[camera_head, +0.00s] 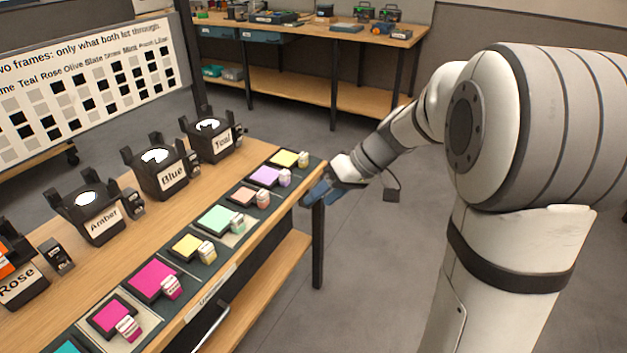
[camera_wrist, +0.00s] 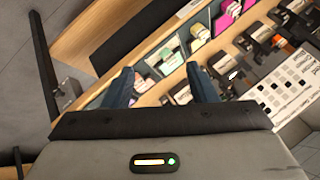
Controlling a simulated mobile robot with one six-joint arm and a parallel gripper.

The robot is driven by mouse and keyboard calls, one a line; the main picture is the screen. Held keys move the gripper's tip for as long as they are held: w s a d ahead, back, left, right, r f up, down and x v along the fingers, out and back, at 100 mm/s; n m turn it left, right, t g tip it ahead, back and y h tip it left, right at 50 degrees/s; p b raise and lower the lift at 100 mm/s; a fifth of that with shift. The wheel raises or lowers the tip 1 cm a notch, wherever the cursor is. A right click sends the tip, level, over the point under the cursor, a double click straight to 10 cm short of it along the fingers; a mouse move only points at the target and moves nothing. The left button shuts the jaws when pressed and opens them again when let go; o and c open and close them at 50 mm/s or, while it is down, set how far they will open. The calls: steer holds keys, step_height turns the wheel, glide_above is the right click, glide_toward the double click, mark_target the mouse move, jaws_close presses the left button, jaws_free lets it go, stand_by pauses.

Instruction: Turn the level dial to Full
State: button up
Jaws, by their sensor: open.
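My gripper (camera_head: 318,192) is off the far right corner of the wooden bench (camera_head: 165,222), near the colour frames and apart from the lamps. In the wrist view my gripper (camera_wrist: 162,82) is open, with nothing between its two blue fingers. Black lamp housings labelled Rose (camera_head: 18,288), Amber (camera_head: 90,212), Blue (camera_head: 163,168) and Teal (camera_head: 212,139) stand along the bench. Small black boxes, such as one by Amber (camera_head: 133,204) and one by Blue (camera_head: 193,163), sit beside them. I cannot make out which part is the level dial or its setting.
Several coloured frames with small tags, including a mint one (camera_head: 216,218) and a magenta one (camera_head: 152,279), line the bench's front edge. A white chart board (camera_head: 60,125) stands behind. A second workbench (camera_head: 300,32) is at the back.

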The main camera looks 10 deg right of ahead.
steer(key=w+d+f+n+t+y+b, duration=0.2)
steer(key=w+d+f+t+b, duration=0.15)
steer(key=w+f+b, duration=0.4)
steer(key=w+d+f+n+t+y+b, duration=0.1)
steer(key=w+d+f+t+y+b, duration=0.25)
steer(key=w+f, duration=0.7)
steer(key=w+d+f+n+t+y+b, duration=0.1)
steer(key=w+d+f+n+t+b, duration=0.1)
steer(key=w+d+f+b, duration=0.55)
steer(key=f+x, duration=0.1)
steer(key=x, duration=0.8)
steer(key=shift+s+a+f+p, duration=0.3)
steer(key=shift+a+f, duration=0.05)
steer(key=shift+a, duration=0.05)
steer(key=c, duration=1)
steer(key=shift+o, duration=0.2)
